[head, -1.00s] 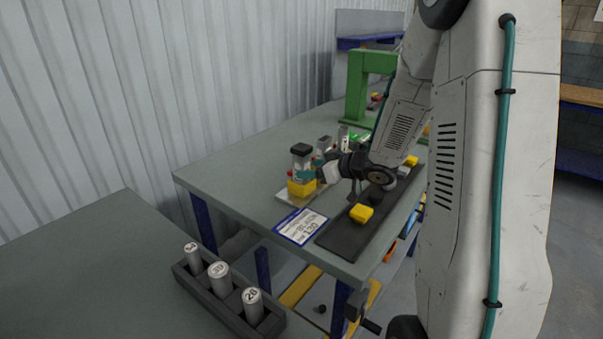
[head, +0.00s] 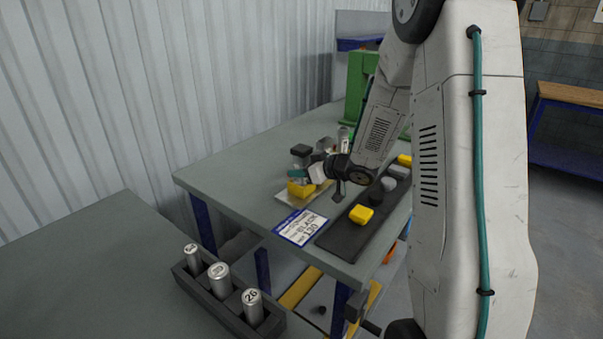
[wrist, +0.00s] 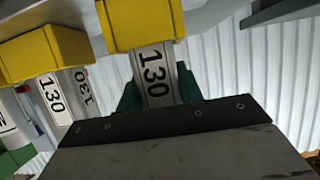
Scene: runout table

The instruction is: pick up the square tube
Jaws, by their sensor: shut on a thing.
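A yellow block (wrist: 140,22) sits at the tube's end, at the top of the wrist view. In the head view my gripper (head: 299,174) is low over the table's left part, at a tube with a dark top (head: 301,150) and a yellow block (head: 300,189) at its foot. The tube looks upright there, partly hidden by my gripper. Whether the block is clear of the board below is too small to tell.
Another "1.30" tube (wrist: 58,98) with a yellow block (wrist: 42,52) stands close beside the held one. A rack of cylinders (head: 222,296) stands in front.

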